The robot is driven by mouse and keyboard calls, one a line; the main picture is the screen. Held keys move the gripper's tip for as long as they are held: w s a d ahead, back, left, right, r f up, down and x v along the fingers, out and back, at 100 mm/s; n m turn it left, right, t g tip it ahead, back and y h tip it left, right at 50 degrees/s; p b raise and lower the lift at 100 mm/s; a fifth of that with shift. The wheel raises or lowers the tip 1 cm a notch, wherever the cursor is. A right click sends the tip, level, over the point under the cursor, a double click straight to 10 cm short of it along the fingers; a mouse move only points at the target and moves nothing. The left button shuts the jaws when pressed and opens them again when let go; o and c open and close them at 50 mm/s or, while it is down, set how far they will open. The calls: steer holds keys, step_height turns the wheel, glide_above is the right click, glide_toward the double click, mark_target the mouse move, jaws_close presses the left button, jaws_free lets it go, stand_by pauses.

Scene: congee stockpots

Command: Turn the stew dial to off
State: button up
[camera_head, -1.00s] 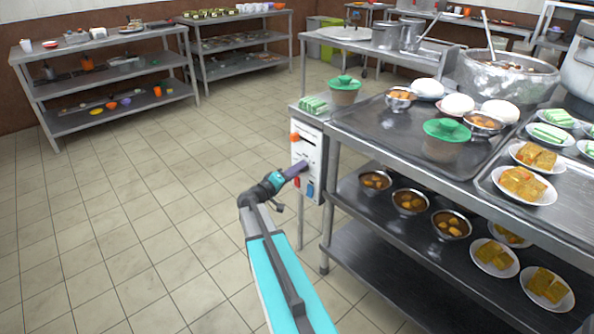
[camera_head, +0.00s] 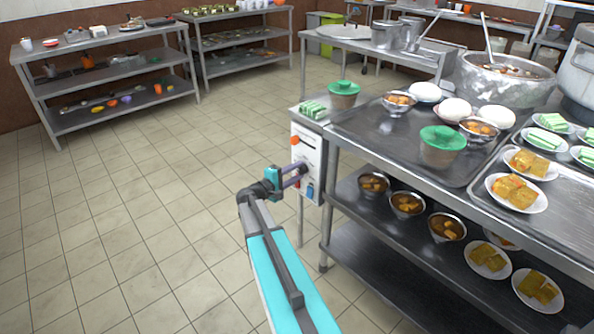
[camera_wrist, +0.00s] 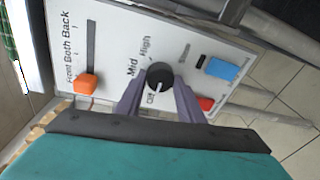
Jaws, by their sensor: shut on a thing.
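The white control panel (camera_head: 311,150) is on the end of the steel counter; the wrist view shows it close up (camera_wrist: 115,35). Its black round dial (camera_wrist: 159,75) has Off, Mid and High printed around it. The dial's white pointer line faces the Off label. My gripper (camera_wrist: 158,92) has one purple finger on each side of the dial and is shut on it. In the head view my gripper (camera_head: 300,174) reaches the panel from the left, its fingers one above the other; the dial is mostly hidden there.
An orange slider (camera_wrist: 86,84) marked Front, Both, Back is left of the dial in the wrist view. A blue switch (camera_wrist: 221,69) and a red one (camera_wrist: 206,103) are to its right. The counter (camera_head: 334,130) carries pots and plates. The tiled floor (camera_head: 150,200) is clear.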

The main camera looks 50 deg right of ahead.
stand_by(0.3)
steer(key=o, duration=1.1)
steer(key=shift+c, duration=0.2)
steer(key=shift+a, duration=0.15)
steer(key=a+r+p, duration=0.1)
steer(key=a, duration=1.2)
steer(key=shift+s+a+r, duration=0.15)
steer(key=shift+a, duration=0.1)
